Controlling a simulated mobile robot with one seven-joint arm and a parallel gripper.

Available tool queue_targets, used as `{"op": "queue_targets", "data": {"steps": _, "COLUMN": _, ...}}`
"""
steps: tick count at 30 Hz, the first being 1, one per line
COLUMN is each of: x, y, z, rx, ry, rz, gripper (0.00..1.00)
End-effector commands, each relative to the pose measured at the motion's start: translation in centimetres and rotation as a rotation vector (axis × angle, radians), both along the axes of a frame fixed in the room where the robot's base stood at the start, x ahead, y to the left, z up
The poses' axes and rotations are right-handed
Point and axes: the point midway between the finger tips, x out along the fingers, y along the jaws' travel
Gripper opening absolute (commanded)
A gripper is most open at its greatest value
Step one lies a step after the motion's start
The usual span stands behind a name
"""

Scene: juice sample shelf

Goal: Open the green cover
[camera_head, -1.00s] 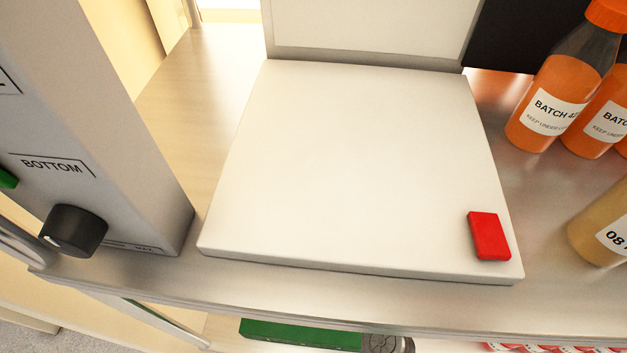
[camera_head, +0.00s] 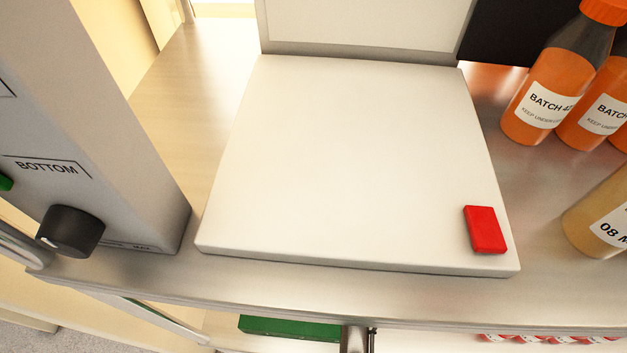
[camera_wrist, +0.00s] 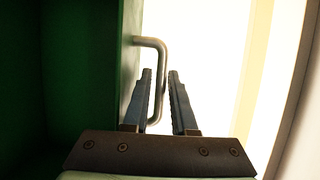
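The green cover (camera_wrist: 80,80) fills the left of the wrist view, its face seen at a steep angle. A bent metal handle (camera_wrist: 150,41) stands out from its right edge. My gripper (camera_wrist: 160,74) is open, with one dark finger on each side of the handle bar. The bar lies between the fingers, close to the left one; whether it touches is unclear. In the head view a green strip (camera_head: 290,328) shows below the shelf edge; most of it is hidden.
Above, the shelf (camera_head: 400,295) carries a white slab (camera_head: 350,160) with a red block (camera_head: 485,230), orange bottles (camera_head: 545,95) and a tan bottle (camera_head: 600,215). A grey unit with a black knob (camera_head: 70,231) stands at left. Bright space lies beyond my fingers.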

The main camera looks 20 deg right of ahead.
Motion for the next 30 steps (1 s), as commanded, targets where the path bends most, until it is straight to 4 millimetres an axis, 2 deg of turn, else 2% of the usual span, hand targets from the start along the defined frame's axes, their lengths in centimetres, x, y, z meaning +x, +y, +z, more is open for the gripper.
{"op": "queue_targets", "data": {"steps": 1, "x": -0.02, "y": -0.01, "z": -0.01, "rx": 0.0, "ry": 0.0, "rz": 0.0, "gripper": 0.14}}
{"op": "queue_targets", "data": {"steps": 3, "x": -0.02, "y": -0.01, "z": -0.01, "rx": 0.0, "ry": 0.0, "rz": 0.0, "gripper": 0.02}}
{"op": "queue_targets", "data": {"steps": 4, "x": -0.03, "y": -0.01, "z": 0.0, "rx": 0.0, "ry": 0.0, "rz": 0.0, "gripper": 0.0}}
{"op": "queue_targets", "data": {"steps": 30, "x": -0.05, "y": -0.07, "z": -0.01, "rx": -0.002, "ry": 0.001, "rz": 0.0, "gripper": 0.0}}
